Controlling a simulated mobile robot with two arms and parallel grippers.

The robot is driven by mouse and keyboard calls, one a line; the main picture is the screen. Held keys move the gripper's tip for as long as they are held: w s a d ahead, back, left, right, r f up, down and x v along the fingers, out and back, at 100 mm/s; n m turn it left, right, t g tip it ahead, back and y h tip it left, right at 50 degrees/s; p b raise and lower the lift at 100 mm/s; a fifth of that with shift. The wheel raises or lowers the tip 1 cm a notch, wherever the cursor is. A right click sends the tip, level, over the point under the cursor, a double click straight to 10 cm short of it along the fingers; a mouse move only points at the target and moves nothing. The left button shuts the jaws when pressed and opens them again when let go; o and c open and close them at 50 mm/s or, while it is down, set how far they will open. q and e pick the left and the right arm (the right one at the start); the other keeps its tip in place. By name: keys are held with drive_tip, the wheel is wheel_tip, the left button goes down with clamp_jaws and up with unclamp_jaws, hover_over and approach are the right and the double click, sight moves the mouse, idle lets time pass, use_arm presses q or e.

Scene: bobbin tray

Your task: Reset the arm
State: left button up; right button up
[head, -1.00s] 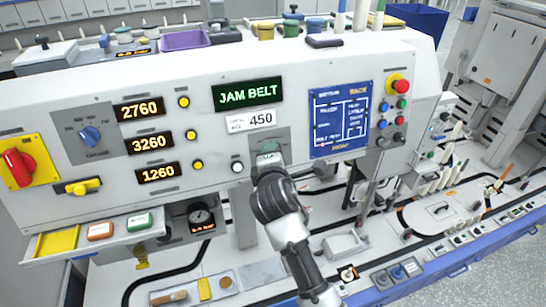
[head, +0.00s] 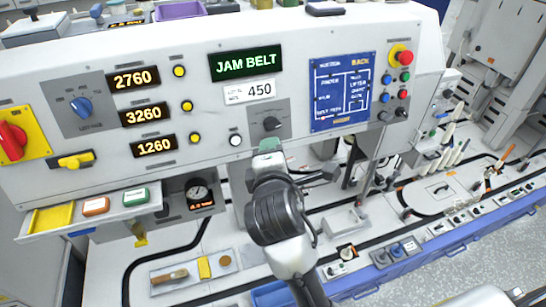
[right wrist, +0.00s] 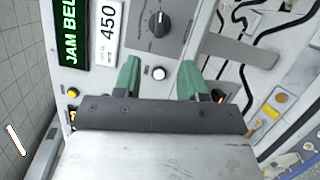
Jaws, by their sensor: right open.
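My right arm rises from the bottom middle of the head view. Its gripper (head: 269,146) is in front of the panel's lower edge, just below a black rotary knob (head: 272,123) on a grey plate. In the right wrist view the two green fingers of the gripper (right wrist: 160,68) are apart with nothing between them. The black knob (right wrist: 158,23) is beyond the fingertips there, clear of them. A white round button (right wrist: 158,73) shows behind the gap. My left gripper is in neither view.
The white control panel (head: 225,170) carries a JAM BELT display (head: 245,62), a blue screen (head: 342,92) and a red stop button (head: 401,56). An open drawer (head: 95,207) juts out at left. A wooden-handled tool (head: 170,276) lies below. A conveyor deck with bobbins (head: 455,155) is at right.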

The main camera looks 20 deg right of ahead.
idle(0.4)
drive_tip(key=w+a+f+g+y+b, duration=0.1)
drive_tip(key=a+f+g, duration=0.1)
drive_tip(key=f, duration=0.8)
drive_tip(key=w+a+f+g+y, duration=0.1)
drive_tip(key=f+y, duration=0.1)
drive_tip(key=f, duration=0.7)
drive_tip(key=s+d+f+m+g+y+b, duration=0.15)
drive_tip(key=s+f, duration=0.25)
drive_tip(key=f, duration=0.8)
drive_tip(key=s+a+f+m+g+p, duration=0.1)
drive_tip(key=s+f+m+g, duration=0.25)
drive_tip(key=f, duration=0.85)
drive_tip(key=s+d+f+m+g+b, duration=0.1)
drive_tip(key=s+d+f+m+g, duration=0.3)
drive_tip(key=s+f, duration=0.95)
drive_tip(key=s+d+f+m+g, duration=0.1)
drive_tip(key=s+d+f+m, duration=0.2)
drive_tip(key=s, duration=0.8)
drive_tip(key=s+d+f+m+g+b, duration=0.1)
drive_tip(key=s+d+f+m, duration=0.2)
drive_tip(key=s, duration=0.8)
wheel_tip(320, 180, down, 4)
drive_tip(key=d, duration=0.2)
drive_tip(key=shift+d+f, duration=0.2)
drive_tip(key=shift+d, duration=0.1)
drive_tip(key=shift+c, duration=0.3)
